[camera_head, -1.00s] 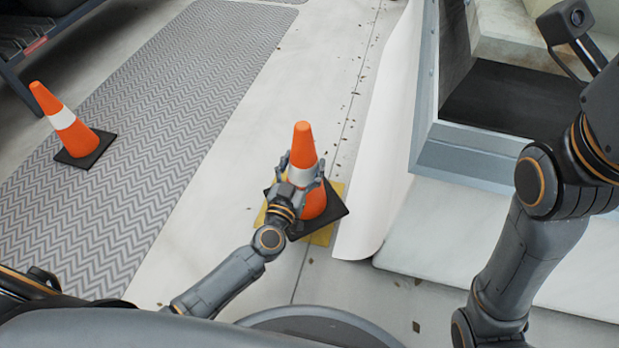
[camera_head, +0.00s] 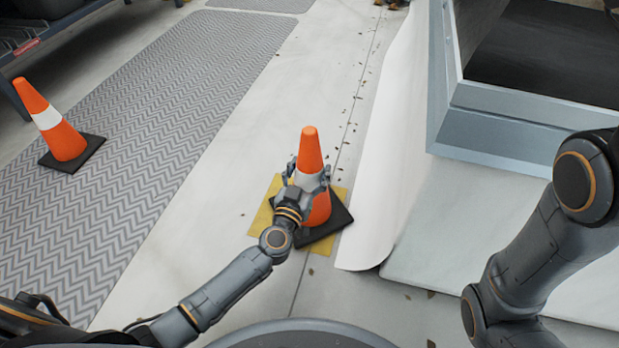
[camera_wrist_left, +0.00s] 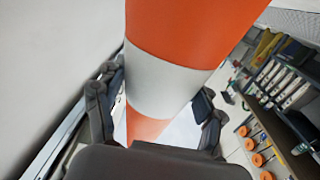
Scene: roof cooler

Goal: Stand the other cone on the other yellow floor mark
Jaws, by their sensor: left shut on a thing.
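My left gripper (camera_head: 308,185) is shut on the white band of an orange cone (camera_head: 311,148) with a black square base (camera_head: 330,226). The cone is about upright, over a yellow floor mark (camera_head: 264,213). Yellow shows mostly left of the base, with strips at its far and near sides; the base reaches past the mark at the right. I cannot tell whether the base touches the floor. In the left wrist view the cone (camera_wrist_left: 195,30) fills the middle between the fingers (camera_wrist_left: 160,108). A second cone (camera_head: 59,136) stands at the left.
The second cone stands on a grey zigzag-patterned mat (camera_head: 135,150). A white sheet (camera_head: 385,180) and a grey metal-framed housing (camera_head: 500,125) lie to the right. Pale floor (camera_head: 230,150) is clear between the mat and the yellow mark.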

